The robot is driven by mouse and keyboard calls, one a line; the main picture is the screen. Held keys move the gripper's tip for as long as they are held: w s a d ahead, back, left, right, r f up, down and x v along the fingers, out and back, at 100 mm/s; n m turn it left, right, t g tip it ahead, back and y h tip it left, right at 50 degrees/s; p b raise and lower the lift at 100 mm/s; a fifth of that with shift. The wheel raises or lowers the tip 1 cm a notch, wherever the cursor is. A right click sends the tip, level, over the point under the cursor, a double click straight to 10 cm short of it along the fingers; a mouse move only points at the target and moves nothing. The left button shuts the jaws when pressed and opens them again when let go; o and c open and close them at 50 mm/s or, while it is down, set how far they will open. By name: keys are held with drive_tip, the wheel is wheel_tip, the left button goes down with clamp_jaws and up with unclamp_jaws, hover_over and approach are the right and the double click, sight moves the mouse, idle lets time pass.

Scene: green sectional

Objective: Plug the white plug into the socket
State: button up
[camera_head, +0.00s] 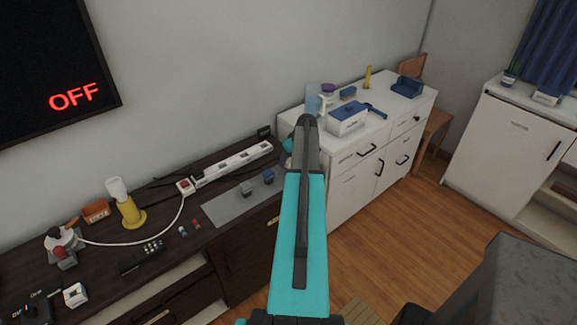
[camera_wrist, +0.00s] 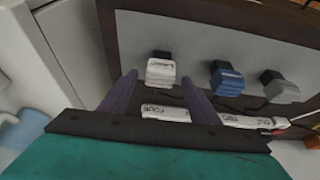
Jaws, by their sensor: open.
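The white plug (camera_wrist: 161,69) stands on a grey mat (camera_wrist: 195,45) in the wrist view, framed between the tips of my gripper's two purple fingers. My gripper (camera_wrist: 159,77) is open. I cannot tell whether its fingertips are down at the plug's height. The white power strip (camera_wrist: 166,113) with sockets lies beside the mat, partly hidden by a finger. In the head view, the power strip (camera_head: 232,164) lies along the wall on the dark cabinet; the mat (camera_head: 217,212) is in front of it. My arm hides the white plug there.
A blue plug (camera_wrist: 227,77) and a grey plug (camera_wrist: 280,86) stand in a row with the white one. A white cord runs from the strip's left end past a yellow stand (camera_head: 131,213). A white cabinet (camera_head: 345,180) stands at right, beyond my arm.

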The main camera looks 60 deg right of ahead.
drive_tip(key=shift+c, duration=0.4)
drive_tip(key=c, duration=1.1)
drive_tip(key=shift+r, duration=0.15)
drive_tip(key=shift+r+b, duration=1.05)
drive_tip(key=shift+r, duration=0.4)
drive_tip(key=s+a+b, duration=0.1)
drive_tip(key=s+a, duration=0.2)
drive_tip(key=s, duration=0.1)
drive_tip(key=s+a+r+b, duration=0.1)
drive_tip(key=s+a+b, duration=0.1)
drive_tip(key=s+a, duration=0.2)
drive_tip(key=s+a+b, duration=0.2)
drive_tip(key=s+a, duration=0.1)
drive_tip(key=s, duration=0.1)
drive_tip(key=shift+s+a+r, duration=0.1)
drive_tip(key=shift+a+r, duration=0.15)
drive_tip(key=shift+r, duration=0.15)
